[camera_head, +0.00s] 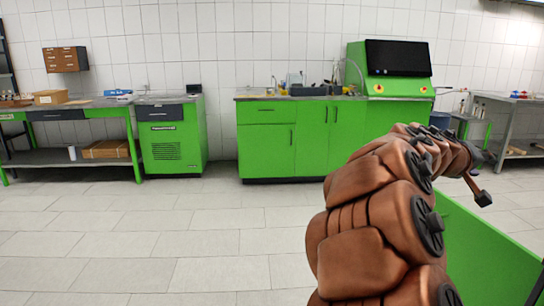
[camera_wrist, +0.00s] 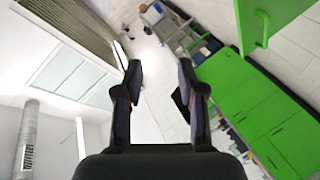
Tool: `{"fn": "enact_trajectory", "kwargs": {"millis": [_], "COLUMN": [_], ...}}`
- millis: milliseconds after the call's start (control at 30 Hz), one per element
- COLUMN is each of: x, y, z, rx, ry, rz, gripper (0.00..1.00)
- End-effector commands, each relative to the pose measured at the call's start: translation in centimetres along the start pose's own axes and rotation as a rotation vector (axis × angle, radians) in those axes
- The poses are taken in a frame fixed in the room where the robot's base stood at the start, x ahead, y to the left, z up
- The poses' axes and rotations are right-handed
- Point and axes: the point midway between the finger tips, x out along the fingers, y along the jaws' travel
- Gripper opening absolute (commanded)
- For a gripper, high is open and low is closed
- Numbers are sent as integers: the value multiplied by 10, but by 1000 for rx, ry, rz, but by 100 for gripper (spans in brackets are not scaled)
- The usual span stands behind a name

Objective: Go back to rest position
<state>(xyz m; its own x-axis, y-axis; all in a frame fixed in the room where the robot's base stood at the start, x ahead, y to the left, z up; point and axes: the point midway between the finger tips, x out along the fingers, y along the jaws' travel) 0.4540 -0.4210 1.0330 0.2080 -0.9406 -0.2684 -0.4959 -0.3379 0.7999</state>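My arm, brown and jointed, reaches up from the lower right of the head view and bends to the right. In the wrist view my gripper (camera_wrist: 158,75) shows two dark fingers spread apart with a clear gap. Nothing is between them. Through the gap the wrist view shows white wall and tiles, tilted.
A green panel (camera_head: 485,250) stands close beside my arm at the lower right. Green cabinets (camera_head: 285,140) and the machine with a dark screen (camera_head: 397,58) line the back wall. A workbench (camera_head: 80,105) stands at the left and a grey table (camera_head: 515,105) at the right. The tiled floor (camera_head: 150,235) at left is clear.

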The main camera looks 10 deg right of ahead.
Motion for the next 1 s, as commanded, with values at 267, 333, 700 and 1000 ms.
{"fn": "enact_trajectory", "kwargs": {"millis": [267, 333, 700, 1000], "x": [-89, -114, -278, -410], "y": [3, -4, -50, -47], "z": [44, 56, 134, 205], "rx": [94, 98, -54, -328], "ry": [-195, -244, -484, -619], "rz": [-246, -323, -791, -1108], "gripper": [39, 39, 39, 39]}}
